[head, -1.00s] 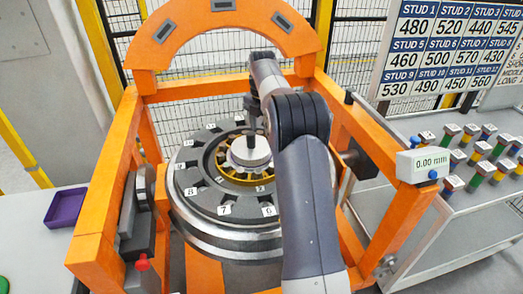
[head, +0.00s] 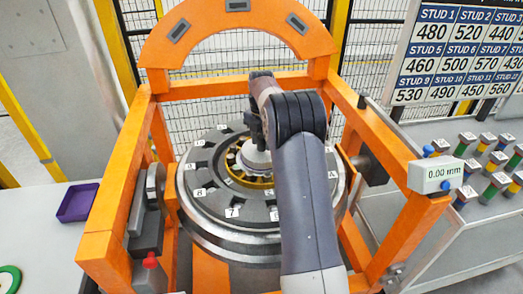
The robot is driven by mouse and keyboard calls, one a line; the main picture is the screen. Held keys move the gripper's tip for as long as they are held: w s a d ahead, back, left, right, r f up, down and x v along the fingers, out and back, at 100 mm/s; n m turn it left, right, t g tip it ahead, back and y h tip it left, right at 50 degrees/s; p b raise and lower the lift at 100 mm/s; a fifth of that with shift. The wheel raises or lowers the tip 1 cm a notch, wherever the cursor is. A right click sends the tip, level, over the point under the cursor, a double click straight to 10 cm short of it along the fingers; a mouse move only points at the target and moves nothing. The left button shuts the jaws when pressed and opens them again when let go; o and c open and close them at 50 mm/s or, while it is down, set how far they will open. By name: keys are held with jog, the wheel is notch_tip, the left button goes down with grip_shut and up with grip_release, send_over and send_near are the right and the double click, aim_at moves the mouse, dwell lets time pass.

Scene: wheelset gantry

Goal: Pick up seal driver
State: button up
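My gripper (head: 256,128) points down over the middle of the wheel. My own dark arm link partly covers it, and its fingers are too small and dark to tell open from shut. Right under it a pale round stepped piece (head: 256,157) sits at the hub, inside a yellow-brown ring. I cannot tell whether this piece is the seal driver, or whether my gripper touches it. The wheel (head: 203,212) lies flat in the orange gantry, with numbered labels around its top. My arm hides its right part.
The orange gantry (head: 117,190) surrounds the wheel, with an arch at the back. A display box (head: 436,174) reading 0.00 mm sits on its right post. A purple tray (head: 77,203) lies on the left table. Several coloured studs stand on the right bench (head: 420,133).

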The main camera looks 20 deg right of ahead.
jog(key=shift+r, duration=0.1)
grip_shut()
